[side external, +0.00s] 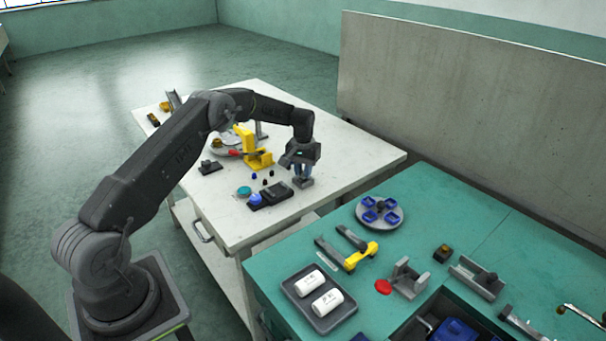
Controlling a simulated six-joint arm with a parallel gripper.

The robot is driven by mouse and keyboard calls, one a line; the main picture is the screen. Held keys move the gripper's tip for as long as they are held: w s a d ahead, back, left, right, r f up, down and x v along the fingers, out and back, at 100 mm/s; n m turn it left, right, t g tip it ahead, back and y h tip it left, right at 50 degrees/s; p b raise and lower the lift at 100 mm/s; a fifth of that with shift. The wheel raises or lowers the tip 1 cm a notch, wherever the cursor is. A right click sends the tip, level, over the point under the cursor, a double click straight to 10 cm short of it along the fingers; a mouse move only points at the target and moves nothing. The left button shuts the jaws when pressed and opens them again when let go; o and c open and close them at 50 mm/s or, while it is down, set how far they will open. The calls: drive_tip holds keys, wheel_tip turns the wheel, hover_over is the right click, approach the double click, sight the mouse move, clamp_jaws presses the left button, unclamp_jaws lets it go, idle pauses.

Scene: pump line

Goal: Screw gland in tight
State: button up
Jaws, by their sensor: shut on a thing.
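My gripper (302,172) points down over the right part of the white table, close above a small grey block (304,183). It is shut on a small part between its fingers. The part is too small and too covered by the fingers to make out, so I cannot tell its shape or whether it is the gland. I also cannot tell whether it touches or sits in the grey block.
Left of my gripper lie a dark tray (271,195), a blue round part (255,199) and a teal disc (244,191). A yellow stand (254,150) is behind. The green bench (430,200) holds a grey tray (300,311) with white cylinders. The white table's right corner is clear.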

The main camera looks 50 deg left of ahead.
drive_tip(key=m, duration=0.5)
drive_tip(key=shift+m, duration=1)
drive_tip(key=m, duration=0.3)
drive_tip(key=shift+m, duration=0.3)
drive_tip(key=m, duration=0.3)
drive_tip(key=shift+m, duration=0.3)
